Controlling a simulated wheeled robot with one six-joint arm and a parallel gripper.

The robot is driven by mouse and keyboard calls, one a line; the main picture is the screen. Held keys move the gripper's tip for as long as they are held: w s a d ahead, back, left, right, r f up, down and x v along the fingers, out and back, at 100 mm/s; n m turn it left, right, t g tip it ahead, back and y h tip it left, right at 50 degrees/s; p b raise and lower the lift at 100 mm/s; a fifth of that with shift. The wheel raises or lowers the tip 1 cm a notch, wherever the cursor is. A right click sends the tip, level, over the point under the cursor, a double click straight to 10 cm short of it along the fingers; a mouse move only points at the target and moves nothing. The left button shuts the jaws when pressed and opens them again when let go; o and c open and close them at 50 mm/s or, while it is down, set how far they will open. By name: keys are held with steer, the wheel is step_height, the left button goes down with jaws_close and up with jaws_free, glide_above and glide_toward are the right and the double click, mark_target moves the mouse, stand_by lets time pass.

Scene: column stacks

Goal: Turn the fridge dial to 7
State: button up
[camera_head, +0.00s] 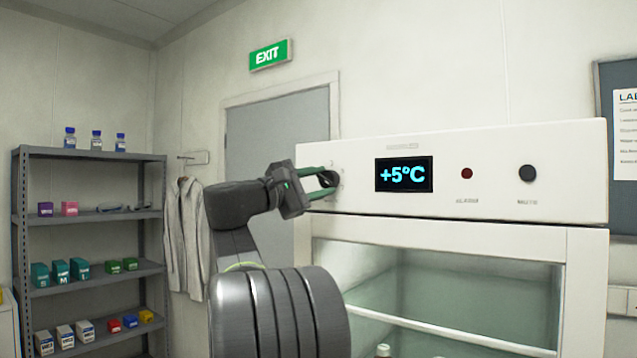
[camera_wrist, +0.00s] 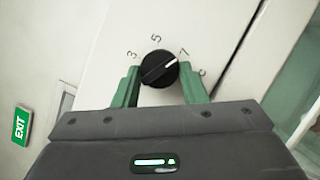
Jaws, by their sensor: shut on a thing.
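The fridge dial (camera_wrist: 158,70) is a round black knob in the wrist view, with the numbers 3, 5 and 7 and a partly covered mark around it. Its white pointer line points up and right, at or very near the 7. My gripper (camera_wrist: 159,77) has its green fingers on both sides of the knob, shut on it. In the head view my gripper (camera_head: 325,182) is at the left end of the fridge's white top panel, and its fingers largely hide the dial. The fridge display (camera_head: 404,175) reads +5°C.
A glass door (camera_head: 440,290) is below. A grey shelf (camera_head: 90,153) with boxes and bottles stands far left, beside a hanging coat (camera_head: 187,235).

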stand_by(0.4)
steer(key=o, duration=1)
steer(key=shift+c, duration=0.2)
steer(key=shift+a, duration=0.1)
steer(key=b+v, duration=0.2)
steer(key=v, duration=1.1)
steer(key=shift+s+a, duration=0.25)
steer(key=p+x, duration=0.2)
steer(key=x, duration=1.2)
steer(key=shift+f, duration=0.1)
steer(key=shift+a, duration=0.1)
